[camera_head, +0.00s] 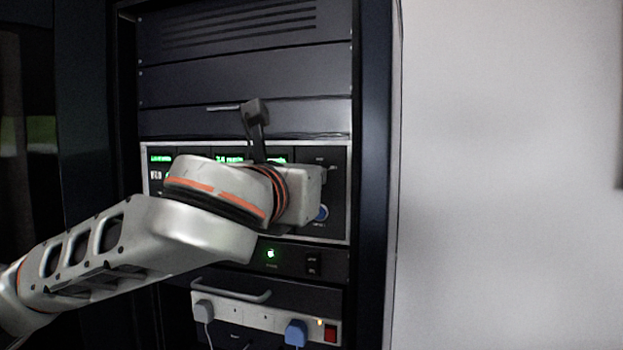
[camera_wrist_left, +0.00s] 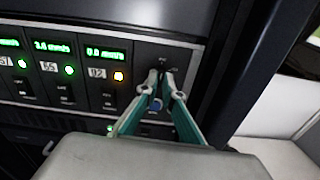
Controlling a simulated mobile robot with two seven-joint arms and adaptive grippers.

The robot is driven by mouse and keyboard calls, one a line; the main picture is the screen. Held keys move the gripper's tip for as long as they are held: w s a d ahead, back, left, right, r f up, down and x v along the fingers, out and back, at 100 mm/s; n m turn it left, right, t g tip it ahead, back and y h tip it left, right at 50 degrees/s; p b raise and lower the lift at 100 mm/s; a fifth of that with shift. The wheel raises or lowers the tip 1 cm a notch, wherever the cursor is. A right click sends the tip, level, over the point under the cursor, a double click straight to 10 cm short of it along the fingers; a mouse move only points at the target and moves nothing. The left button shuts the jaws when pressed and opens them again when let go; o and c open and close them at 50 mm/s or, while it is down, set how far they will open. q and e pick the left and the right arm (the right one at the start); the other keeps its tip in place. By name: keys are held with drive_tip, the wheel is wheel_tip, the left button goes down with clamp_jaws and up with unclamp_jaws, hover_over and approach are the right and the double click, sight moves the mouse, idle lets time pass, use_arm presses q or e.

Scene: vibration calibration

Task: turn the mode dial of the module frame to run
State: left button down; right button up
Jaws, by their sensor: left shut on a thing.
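The module frame (camera_wrist_left: 140,52) is a dark panel with a light metal border, set in the rack; it also shows in the head view (camera_head: 346,200). Its rightmost module carries the mode dial, which is mostly hidden between my fingertips in the left wrist view. My left gripper (camera_wrist_left: 167,84) is shut on the dial, its two teal-sided fingers pointing at the panel. A blue round part (camera_wrist_left: 155,104) shows below, between the fingers. The dial's pointer and label cannot be read. In the head view my wrist hides the fingers. My right gripper is in neither view.
Several modules with green displays (camera_wrist_left: 52,46) sit left of the dial; one has an orange lamp (camera_wrist_left: 118,76). Below are a dark unit with a green lamp (camera_head: 270,254) and a socket strip (camera_head: 260,314) with plugs and a red switch (camera_head: 330,333). A pale wall (camera_head: 500,170) is at right.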

use_arm(q)
drive_tip(key=shift+n, duration=0.4)
drive_tip(key=c, duration=2.2)
unclamp_jaws()
drive_tip(key=shift+s, duration=0.15)
drive_tip(key=v, duration=1.1)
drive_tip(key=shift+s+a, duration=0.15)
drive_tip(key=shift+s, duration=0.2)
